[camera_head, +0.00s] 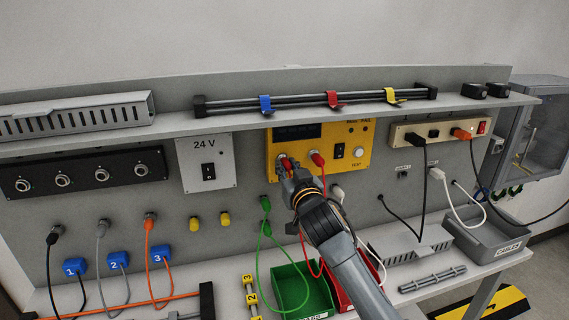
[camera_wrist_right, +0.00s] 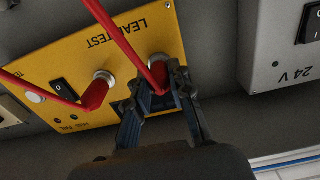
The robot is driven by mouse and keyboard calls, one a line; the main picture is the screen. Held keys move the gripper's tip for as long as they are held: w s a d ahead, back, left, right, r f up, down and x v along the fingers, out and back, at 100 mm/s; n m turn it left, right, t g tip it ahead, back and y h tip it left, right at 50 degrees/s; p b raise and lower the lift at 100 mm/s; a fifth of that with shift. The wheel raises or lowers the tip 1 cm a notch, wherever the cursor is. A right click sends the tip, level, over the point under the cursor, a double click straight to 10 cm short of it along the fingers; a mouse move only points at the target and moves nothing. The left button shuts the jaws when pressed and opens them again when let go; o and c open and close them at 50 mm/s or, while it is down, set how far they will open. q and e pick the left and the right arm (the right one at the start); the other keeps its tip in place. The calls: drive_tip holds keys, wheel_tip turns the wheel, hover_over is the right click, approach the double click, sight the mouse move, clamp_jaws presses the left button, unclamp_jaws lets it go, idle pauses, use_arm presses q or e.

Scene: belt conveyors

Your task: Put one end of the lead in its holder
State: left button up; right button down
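The red lead has one angled plug (camera_wrist_right: 97,93) in the right-hand socket of the yellow lead tester (camera_head: 276,165), as the head view has it. Its other plug (camera_wrist_right: 158,101) is at the left-hand socket; I cannot tell how deep it sits. My right gripper (camera_head: 289,172) is at that socket, its fingers (camera_wrist_right: 161,82) closed on both sides of this plug. The red cable hangs down behind my arm. A rail above carries a blue hook (camera_head: 265,104), a red hook (camera_head: 333,99) and a yellow hook (camera_head: 392,96). My left gripper is not in view.
A 24 V box (camera_head: 206,163) stands left of the tester. A green lead (camera_head: 265,204) hangs just left of my right arm. A green bin (camera_head: 302,290) and a red bin stand below. A beige power strip (camera_head: 411,132) with plugged cables is to the right.

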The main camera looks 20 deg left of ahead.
sight(289, 170)
idle(0.4)
drive_tip(key=shift+s+d+p, duration=0.25)
drive_tip(key=shift+s+p, duration=0.05)
drive_tip(key=shift+s+d+p, duration=0.3)
drive_tip(key=shift+s+p, duration=0.1)
drive_tip(key=shift+s, duration=0.05)
drive_tip(key=shift+p+v, duration=0.95)
drive_tip(key=shift+v, duration=0.8)
